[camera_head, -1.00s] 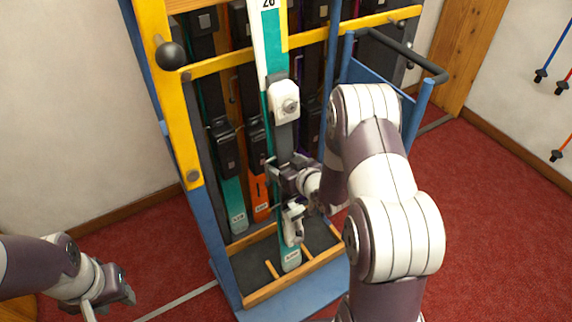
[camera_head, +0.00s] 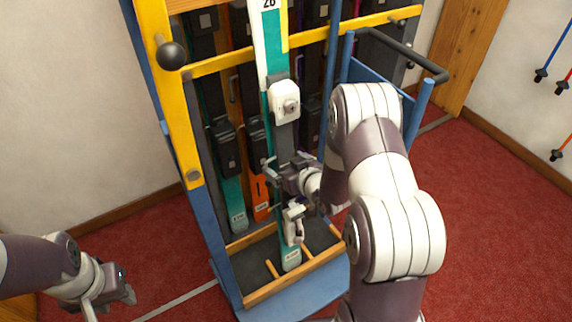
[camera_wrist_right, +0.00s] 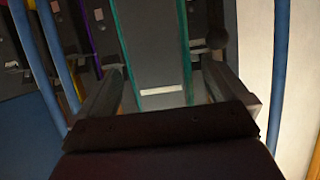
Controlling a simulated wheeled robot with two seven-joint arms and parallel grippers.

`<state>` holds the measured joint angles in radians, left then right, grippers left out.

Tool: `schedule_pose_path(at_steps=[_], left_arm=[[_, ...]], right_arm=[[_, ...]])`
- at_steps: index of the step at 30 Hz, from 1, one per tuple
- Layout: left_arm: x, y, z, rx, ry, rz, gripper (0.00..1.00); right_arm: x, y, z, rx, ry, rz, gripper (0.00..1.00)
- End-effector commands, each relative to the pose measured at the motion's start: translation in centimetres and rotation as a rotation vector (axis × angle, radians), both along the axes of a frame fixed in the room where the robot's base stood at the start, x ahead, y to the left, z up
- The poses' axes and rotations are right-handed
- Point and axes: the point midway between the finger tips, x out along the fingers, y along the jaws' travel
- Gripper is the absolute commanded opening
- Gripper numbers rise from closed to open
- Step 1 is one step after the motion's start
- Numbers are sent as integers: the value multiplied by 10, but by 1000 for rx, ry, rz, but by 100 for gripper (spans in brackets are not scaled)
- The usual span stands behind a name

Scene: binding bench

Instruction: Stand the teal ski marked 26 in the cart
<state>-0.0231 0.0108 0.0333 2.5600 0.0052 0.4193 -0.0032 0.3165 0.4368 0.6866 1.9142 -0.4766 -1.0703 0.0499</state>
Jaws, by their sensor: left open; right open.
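The teal ski marked 26 (camera_head: 271,55) stands upright at the front of the cart (camera_head: 179,110), with white bindings and its number at the top edge of the head view. Its lower end is between the wooden dividers of the cart's bottom tray; it leans against or is close to the yellow crossbar. My right gripper (camera_head: 283,166) is open around the ski below the upper binding. In the right wrist view, the fingers stand either side of the ski's grey, teal-edged face (camera_wrist_right: 150,45). My left gripper (camera_head: 122,296) is open and empty at the lower left.
Other skis, including a teal one (camera_head: 235,195) and an orange one (camera_head: 260,192), stand behind in the cart. A blue frame with a dark handle (camera_head: 405,52) is on the right. Ski poles (camera_head: 551,50) hang on the right wall. Red carpet is clear either side.

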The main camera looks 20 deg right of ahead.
Motion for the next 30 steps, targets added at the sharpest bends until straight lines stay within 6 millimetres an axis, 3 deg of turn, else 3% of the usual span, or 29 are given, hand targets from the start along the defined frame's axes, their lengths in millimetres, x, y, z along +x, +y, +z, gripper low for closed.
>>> schedule_pose_path(at_steps=[30], left_arm=[[0,0,27,0,0,0,43]], right_arm=[[-46,-6,22,0,0,0,100]])
